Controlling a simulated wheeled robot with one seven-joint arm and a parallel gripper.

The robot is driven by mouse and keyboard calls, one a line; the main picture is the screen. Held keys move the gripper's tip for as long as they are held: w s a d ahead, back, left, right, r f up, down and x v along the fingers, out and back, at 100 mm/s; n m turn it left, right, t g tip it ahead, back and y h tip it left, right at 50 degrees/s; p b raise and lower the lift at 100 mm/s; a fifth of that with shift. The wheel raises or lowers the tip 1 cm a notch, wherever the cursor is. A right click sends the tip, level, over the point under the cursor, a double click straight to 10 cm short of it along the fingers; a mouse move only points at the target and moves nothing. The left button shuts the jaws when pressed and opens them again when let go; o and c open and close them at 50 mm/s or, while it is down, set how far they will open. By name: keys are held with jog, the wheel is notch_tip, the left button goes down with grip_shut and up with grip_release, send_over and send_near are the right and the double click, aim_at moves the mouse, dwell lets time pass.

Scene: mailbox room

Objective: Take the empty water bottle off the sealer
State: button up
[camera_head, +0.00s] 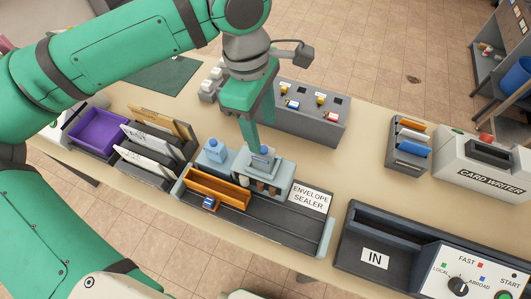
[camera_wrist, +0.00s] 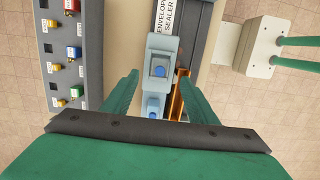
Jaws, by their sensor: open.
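The envelope sealer (camera_head: 281,219) is a dark grey bed with a pale blue housing (camera_head: 275,177) at its back. A pale, clear-looking bottle with a blue cap (camera_head: 262,155) sits upright in the top of the housing; it also shows in the wrist view (camera_wrist: 159,66). A second, bluer bottle (camera_head: 214,155) with a blue cap stands left of the housing. My gripper (camera_head: 261,139) points down over the housing bottle, open. In the wrist view my gripper (camera_wrist: 159,74) has a finger on each side of that bottle. Contact cannot be told.
An orange tray (camera_head: 215,190) lies along the sealer's left part. A grey box with several coloured keys (camera_head: 307,115) stands behind. A purple bin (camera_head: 98,131) and an envelope rack (camera_head: 157,150) are at left. Bare tabletop (camera_head: 359,160) lies to the right.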

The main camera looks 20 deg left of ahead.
aim_at(263, 148)
notch_tip(263, 148, down, 5)
jog(key=shift+s+d+r, duration=0.1)
jog(key=shift+d+r, duration=0.05)
jog(key=shift+r, duration=0.05)
jog(key=shift+s+f, duration=0.1)
jog(key=shift+f, duration=0.35)
notch_tip(263, 148, down, 5)
jog(key=c, duration=1.1)
